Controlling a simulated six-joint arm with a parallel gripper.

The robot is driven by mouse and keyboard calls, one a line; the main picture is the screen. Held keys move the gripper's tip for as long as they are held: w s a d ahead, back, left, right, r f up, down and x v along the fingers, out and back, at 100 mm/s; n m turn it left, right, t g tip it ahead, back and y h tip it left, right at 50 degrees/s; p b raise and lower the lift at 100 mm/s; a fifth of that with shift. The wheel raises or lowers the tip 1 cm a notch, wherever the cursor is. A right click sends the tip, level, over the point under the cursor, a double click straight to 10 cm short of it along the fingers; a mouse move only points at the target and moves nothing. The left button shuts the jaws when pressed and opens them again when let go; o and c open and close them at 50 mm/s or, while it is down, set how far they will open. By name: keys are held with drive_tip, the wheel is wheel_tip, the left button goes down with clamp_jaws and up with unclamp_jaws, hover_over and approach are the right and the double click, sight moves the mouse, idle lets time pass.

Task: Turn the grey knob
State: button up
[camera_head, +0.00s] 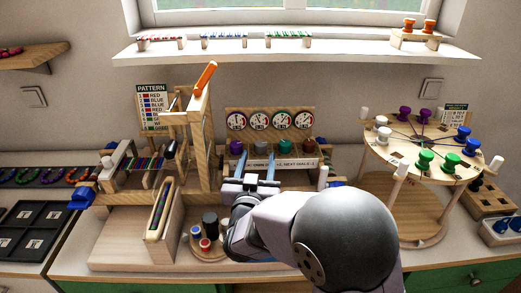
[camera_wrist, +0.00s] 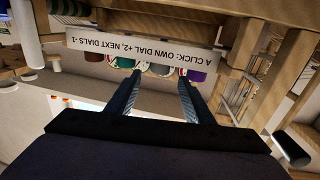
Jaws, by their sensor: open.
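The grey knob (camera_head: 267,145) is second from the left in a row of knobs under the dials in the head view. It also shows in the wrist view (camera_wrist: 160,70), upside down, lying between the lines of my two fingers. My gripper (camera_head: 260,168) is open and empty, in front of and below the knob row. Its fingertips (camera_wrist: 159,80) point toward the grey knob. I cannot tell how much gap is left to it.
A purple knob (camera_head: 236,147) is left of the grey one; a dark green knob (camera_head: 289,146) and a brown knob (camera_head: 309,145) are right. A lettered strip (camera_head: 290,164) runs below them. A wooden frame (camera_head: 205,130) stands close on the left; a round peg table (camera_head: 395,160) stands right.

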sight(258, 147)
drive_tip(key=shift+w+d+p, duration=0.2)
drive_tip(key=shift+w+p, duration=0.05)
drive_tip(key=shift+w, duration=0.95)
drive_tip(key=shift+w+d+p, duration=0.15)
drive_tip(key=shift+w+p, duration=0.1)
drive_tip(key=shift+w, duration=1)
drive_tip(key=shift+w+d+p, duration=0.2)
drive_tip(key=shift+w+p, duration=0.05)
drive_tip(key=shift+w, duration=0.95)
drive_tip(key=c, duration=1.1)
drive_tip(key=shift+o, duration=0.2)
drive_tip(key=shift+r, duration=0.1)
drive_tip(key=shift+a+r+m+g+h+p, duration=0.15)
drive_tip(key=shift+m+g+h+p, duration=0.35)
drive_tip(key=shift+m+h+p, duration=0.95)
drive_tip(key=shift+m+g+h, duration=0.6)
drive_tip(key=shift+m+h, duration=0.05)
drive_tip(key=shift+h, duration=1)
